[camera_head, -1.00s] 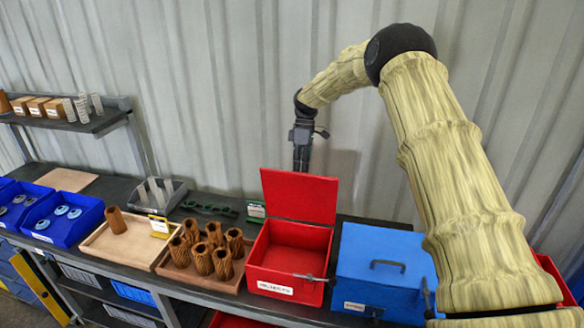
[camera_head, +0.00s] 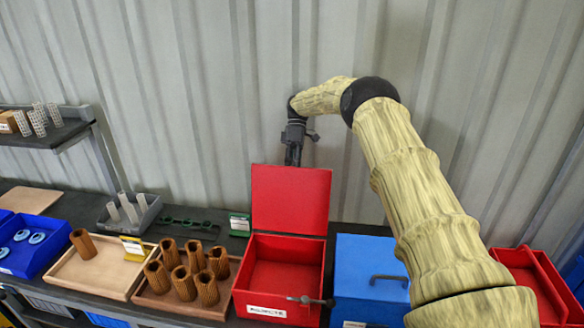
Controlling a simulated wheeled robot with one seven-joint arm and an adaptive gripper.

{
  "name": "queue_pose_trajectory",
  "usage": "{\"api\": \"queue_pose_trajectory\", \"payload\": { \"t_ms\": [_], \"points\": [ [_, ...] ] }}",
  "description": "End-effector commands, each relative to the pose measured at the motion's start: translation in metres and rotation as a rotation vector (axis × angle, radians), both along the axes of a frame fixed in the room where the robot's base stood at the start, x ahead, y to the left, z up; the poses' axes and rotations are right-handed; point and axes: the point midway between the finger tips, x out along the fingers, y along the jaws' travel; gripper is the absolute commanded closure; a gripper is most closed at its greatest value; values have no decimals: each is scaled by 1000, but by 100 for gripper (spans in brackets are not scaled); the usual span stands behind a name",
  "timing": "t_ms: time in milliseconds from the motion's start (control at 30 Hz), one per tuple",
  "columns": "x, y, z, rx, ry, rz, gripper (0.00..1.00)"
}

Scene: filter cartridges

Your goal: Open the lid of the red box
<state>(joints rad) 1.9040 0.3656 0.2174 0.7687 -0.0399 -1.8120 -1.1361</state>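The red box (camera_head: 240,277) stands on the dark bench in the lower middle of the head view. Its lid (camera_head: 290,199) stands upright at the back edge, and the box's inside shows as an empty red floor. A handle (camera_head: 311,301) and a white label are on its front. My gripper (camera_head: 293,157) hangs behind and above the lid, in front of the corrugated wall. Its fingertips are partly hidden behind the lid's top edge, so I cannot tell whether it is open or shut.
A closed blue box (camera_head: 356,264) stands right of the red box. A tray of brown ribbed cartridges (camera_head: 184,284) is on its left, then a wooden tray (camera_head: 65,272) with one cartridge. Another red container (camera_head: 545,290) is at far right, partly behind my arm.

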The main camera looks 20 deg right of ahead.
Motion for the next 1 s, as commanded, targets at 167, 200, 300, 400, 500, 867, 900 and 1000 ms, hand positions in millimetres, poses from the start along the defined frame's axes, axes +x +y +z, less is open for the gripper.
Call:
{"api": "queue_pose_trajectory", "payload": {
  "t_ms": [167,200,300,400,500,867,900,1000],
  "points": [
    [-9,2,-26,7,28,6,100],
    [-10,2,-26,7,27,5,100],
    [-10,0,-26,7,26,2,100],
    [-10,0,-26,7,26,1,84],
    [-11,-1,-26,7,27,0,68],
    [-11,-2,-24,5,27,-2,48],
    [-11,-2,-24,5,27,-2,48],
    [-11,-2,-23,4,27,-3,50]
  ]
}}
